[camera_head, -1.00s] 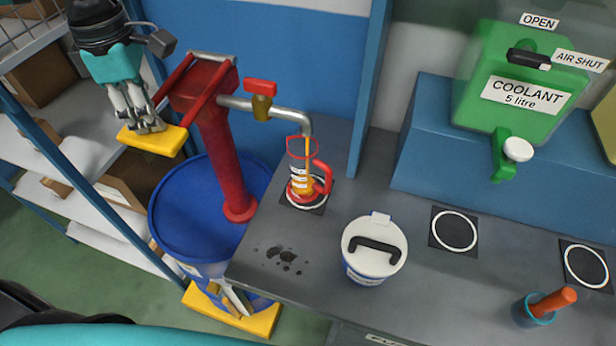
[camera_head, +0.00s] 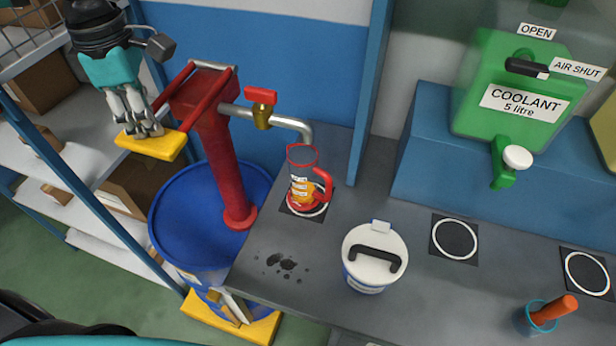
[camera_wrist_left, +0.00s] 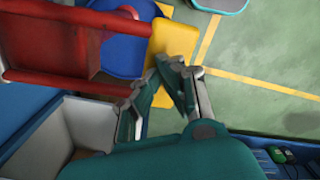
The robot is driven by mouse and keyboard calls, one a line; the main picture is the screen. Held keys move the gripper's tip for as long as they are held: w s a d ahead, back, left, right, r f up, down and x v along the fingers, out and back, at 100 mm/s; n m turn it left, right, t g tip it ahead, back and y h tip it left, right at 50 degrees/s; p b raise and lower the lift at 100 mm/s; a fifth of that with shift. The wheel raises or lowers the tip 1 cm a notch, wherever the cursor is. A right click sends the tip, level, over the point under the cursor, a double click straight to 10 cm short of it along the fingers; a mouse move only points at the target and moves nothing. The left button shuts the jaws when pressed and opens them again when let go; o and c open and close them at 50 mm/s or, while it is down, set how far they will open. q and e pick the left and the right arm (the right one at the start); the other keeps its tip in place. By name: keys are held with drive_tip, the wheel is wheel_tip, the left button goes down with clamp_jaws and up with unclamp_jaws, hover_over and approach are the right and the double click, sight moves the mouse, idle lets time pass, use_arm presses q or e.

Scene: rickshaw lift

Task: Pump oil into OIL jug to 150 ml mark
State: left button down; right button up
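The OIL jug (camera_head: 301,172) is a clear measuring jug with a red rim, handle and base, upright under the pump spout (camera_head: 307,132). Orange oil lies in its lower part; the marks are too small to read. No stream falls from the spout. The red pump (camera_head: 222,150) stands on the blue drum (camera_head: 185,215) and has a yellow handle (camera_head: 158,147). My left gripper (camera_head: 147,131) is at this handle, its fingertips against it from above. In the left wrist view the fingertips (camera_wrist_left: 157,68) are close together over the yellow handle (camera_wrist_left: 178,42). My right gripper is not in view.
A red-handled tap (camera_head: 262,98) sits on the pump pipe. A white lidded tub (camera_head: 373,255) stands on the grey bench (camera_head: 330,270) near dark spills. A green coolant tank (camera_head: 515,95) stands at the right, with a cup (camera_head: 533,318) below. Shelves (camera_head: 70,150) flank the drum at left.

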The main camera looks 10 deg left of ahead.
use_arm(q)
wheel_tip(320, 180, up, 8)
drive_tip(key=p, duration=0.5)
drive_tip(key=shift+w, duration=0.1)
drive_tip(key=shift+f+b, duration=4.9)
drive_tip(key=shift+f, duration=0.75)
wheel_tip(320, 180, up, 12)
drive_tip(key=p, duration=0.8)
drive_tip(key=shift+f, duration=0.25)
drive_tip(key=shift+f, duration=0.1)
